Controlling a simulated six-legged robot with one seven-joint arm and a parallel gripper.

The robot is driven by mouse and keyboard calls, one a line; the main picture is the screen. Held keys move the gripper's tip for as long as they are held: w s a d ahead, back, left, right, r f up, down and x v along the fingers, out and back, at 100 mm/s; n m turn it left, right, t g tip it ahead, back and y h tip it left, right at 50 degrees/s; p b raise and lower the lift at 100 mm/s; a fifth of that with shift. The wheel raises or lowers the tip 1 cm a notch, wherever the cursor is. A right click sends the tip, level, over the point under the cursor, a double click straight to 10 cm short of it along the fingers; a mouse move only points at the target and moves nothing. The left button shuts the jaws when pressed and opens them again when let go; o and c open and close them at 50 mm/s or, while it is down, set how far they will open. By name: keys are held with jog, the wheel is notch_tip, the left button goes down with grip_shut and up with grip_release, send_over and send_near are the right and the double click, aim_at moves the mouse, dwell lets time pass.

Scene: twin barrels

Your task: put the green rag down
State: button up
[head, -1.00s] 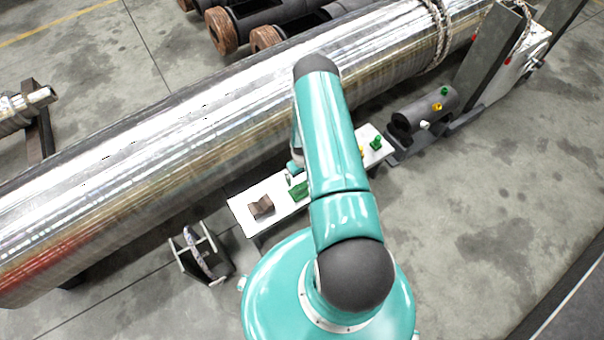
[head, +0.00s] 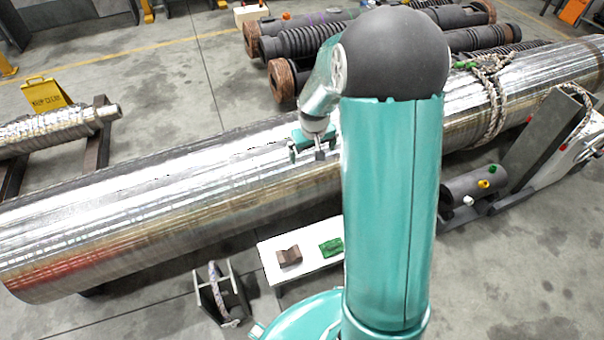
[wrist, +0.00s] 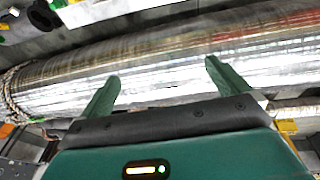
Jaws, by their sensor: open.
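The green rag (head: 331,247) lies on the white bench top (head: 309,262), to the right of a brown notched block. My gripper (head: 305,150) is well above and away from the rag, in front of the big shiny cylinder. In the wrist view my gripper (wrist: 161,75) has its two green fingers wide apart with nothing between them. My arm hides the right part of the bench in the head view.
The long shiny cylinder (head: 150,205) lies across the scene behind the bench. The brown block (head: 289,256) is on the bench. A dark metal stand (head: 222,295) is on the floor at left. A grey pipe piece (head: 474,187) with coloured knobs is at right.

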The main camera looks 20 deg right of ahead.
jog(key=s+a+r+t, duration=0.1)
jog(key=s+a+r, duration=0.5)
jog(key=s+r, duration=0.3)
jog(key=s+a+r+t, duration=0.1)
jog(key=s+a+r, duration=0.5)
jog(key=r, duration=0.6)
jog(key=s+a+r+t+y, duration=0.1)
jog(key=s+a+r, duration=0.1)
jog(key=s, duration=0.7)
jog(key=shift+a, duration=0.1)
